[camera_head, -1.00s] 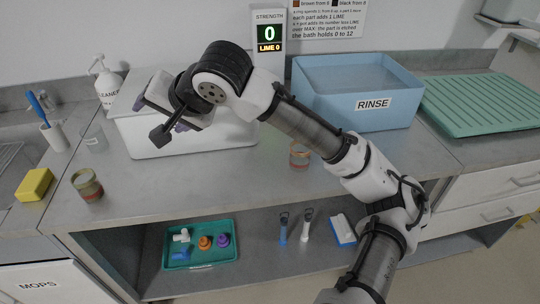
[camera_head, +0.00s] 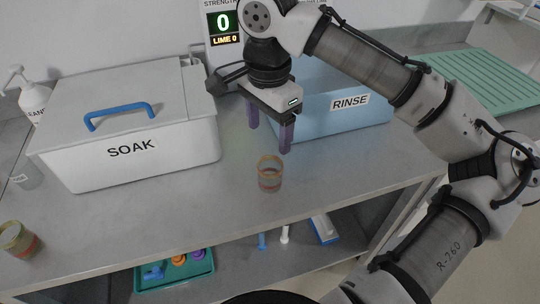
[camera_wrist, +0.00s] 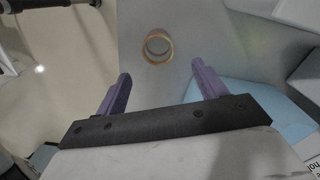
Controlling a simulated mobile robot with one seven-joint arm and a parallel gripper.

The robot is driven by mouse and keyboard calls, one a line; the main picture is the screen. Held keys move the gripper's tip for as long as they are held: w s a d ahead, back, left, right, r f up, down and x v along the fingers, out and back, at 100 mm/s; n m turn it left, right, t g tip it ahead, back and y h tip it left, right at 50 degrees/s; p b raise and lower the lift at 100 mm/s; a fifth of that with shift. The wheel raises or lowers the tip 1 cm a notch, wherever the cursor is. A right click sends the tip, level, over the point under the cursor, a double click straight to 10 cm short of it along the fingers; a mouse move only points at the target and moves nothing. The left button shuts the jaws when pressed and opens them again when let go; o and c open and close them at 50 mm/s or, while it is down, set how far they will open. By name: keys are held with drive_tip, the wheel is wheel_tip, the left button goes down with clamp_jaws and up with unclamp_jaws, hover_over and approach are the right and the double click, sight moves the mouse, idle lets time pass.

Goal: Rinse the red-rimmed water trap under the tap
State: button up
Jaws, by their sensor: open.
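A small clear cup-shaped trap with an orange-red rim (camera_head: 270,173) stands upright on the grey counter in front of the rinse tub. It also shows in the wrist view (camera_wrist: 158,46), seen from above, beyond the fingertips. A second similar cup (camera_head: 18,240) with a tan rim and red band stands at the far left. I cannot surely tell which one counts as red-rimmed. My gripper (camera_head: 270,138) is open and empty, its purple fingers pointing down above and just behind the middle cup, apart from it. The tap is not in view.
A white lidded SOAK box (camera_head: 135,155) with a blue handle stands left of my gripper. The blue RINSE tub (camera_head: 345,118) is close behind it on the right. A teal tray (camera_head: 180,272) with parts lies on the lower shelf. The counter around the middle cup is clear.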

sight(269, 158)
wheel_tip(269, 158, down, 8)
drive_tip(key=shift+f+p, duration=0.1)
drive_tip(key=shift+p, duration=0.2)
drive_tip(key=f, duration=0.2)
drive_tip(key=f+p, duration=0.1)
drive_tip(key=f, duration=0.1)
drive_tip(key=shift+s+d, duration=0.15)
drive_tip(key=shift+s, duration=0.05)
drive_tip(key=shift+f, duration=0.65)
drive_tip(key=c, duration=1.1)
drive_tip(key=shift+r, duration=0.1)
